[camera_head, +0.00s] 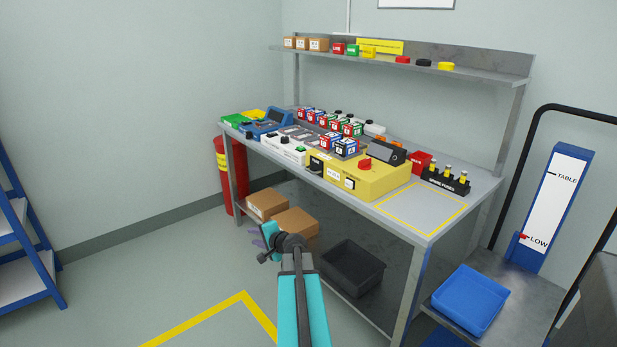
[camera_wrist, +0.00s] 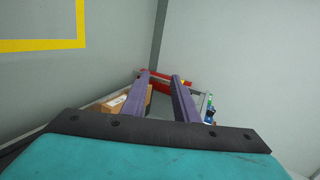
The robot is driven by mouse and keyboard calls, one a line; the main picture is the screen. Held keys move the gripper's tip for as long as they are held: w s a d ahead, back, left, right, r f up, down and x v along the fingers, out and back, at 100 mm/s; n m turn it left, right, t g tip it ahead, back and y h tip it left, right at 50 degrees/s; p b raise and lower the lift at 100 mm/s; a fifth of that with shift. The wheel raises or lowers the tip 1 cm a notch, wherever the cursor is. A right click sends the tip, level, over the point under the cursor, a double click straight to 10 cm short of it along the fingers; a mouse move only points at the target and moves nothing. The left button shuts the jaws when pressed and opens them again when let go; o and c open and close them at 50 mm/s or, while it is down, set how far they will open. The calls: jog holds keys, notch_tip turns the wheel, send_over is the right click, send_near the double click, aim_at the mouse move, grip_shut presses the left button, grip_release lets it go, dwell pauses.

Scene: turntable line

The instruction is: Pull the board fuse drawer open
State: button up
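A yellow control box (camera_head: 372,178) with a red knob on top sits near the front edge of the workbench. Its front face carries small white labels and dark fittings, too small to read; I cannot tell for certain which part is the fuse drawer. My gripper (camera_head: 257,238) is in front of the bench, below the tabletop and left of the box, apart from it. In the wrist view my gripper (camera_wrist: 159,77) shows two purple fingers spread apart with nothing between them. The yellow box cannot be made out in the wrist view.
The workbench (camera_head: 480,194) also holds coloured cubes, a fuse rack (camera_head: 446,180) and blue devices. Cardboard boxes (camera_head: 267,204) and a black bin (camera_head: 352,268) sit on its lower shelf. A red extinguisher (camera_head: 226,180) stands left. A blue tray (camera_head: 470,299) lies right. Floor in front is clear.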

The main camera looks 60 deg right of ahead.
jog(key=s+d+r+m+t+h+b, duration=0.1)
jog(key=s+d+r+m+h, duration=0.1)
jog(key=s+d+r, duration=0.3)
jog(key=s+d+r+m+h, duration=0.2)
jog(key=d+r, duration=0.2)
jog(key=d, duration=0.4)
jog(key=m+h, duration=0.3)
send_near(311, 172)
jog(key=v, duration=0.2)
jog(key=shift+a+b, duration=0.3)
jog(key=shift+b, duration=0.05)
jog(key=shift+w+d, duration=0.1)
jog(key=shift+w, duration=0.05)
jog(key=shift+p+x, duration=0.45)
jog(key=shift+x, duration=6.3)
jog(key=shift+d, duration=0.15)
jog(key=shift+f, duration=0.1)
grip_shut()
